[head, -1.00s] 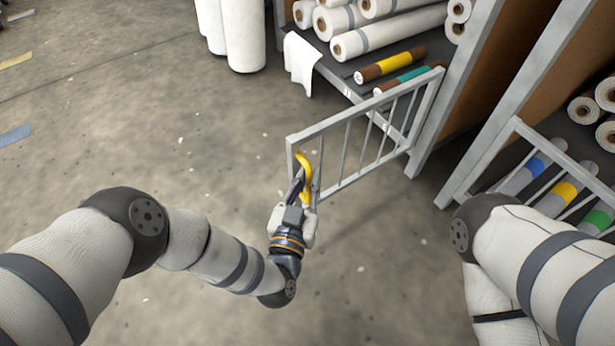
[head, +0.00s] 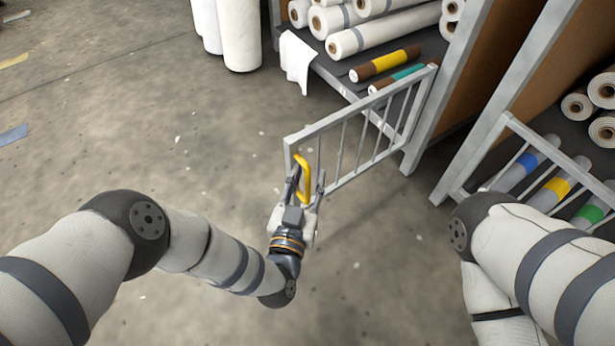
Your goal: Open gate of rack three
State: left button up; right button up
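The grey barred gate (head: 355,107) of the rack (head: 458,72) stands swung out from the shelf, with its right end at the rack post. Its yellow handle (head: 306,181) is at the gate's free left end. My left gripper (head: 307,173) is open, with one finger on each side of the handle. I cannot tell whether a finger touches it. My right gripper is not in view; only my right arm shows.
White rolls (head: 385,32) and banded brown rolls (head: 385,64) lie on the shelf behind the gate, with a white cloth (head: 297,60) over its edge. A second barred gate (head: 560,150) stands at right.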

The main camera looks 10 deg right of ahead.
pick_arm(q)
jog(key=v, duration=1.2)
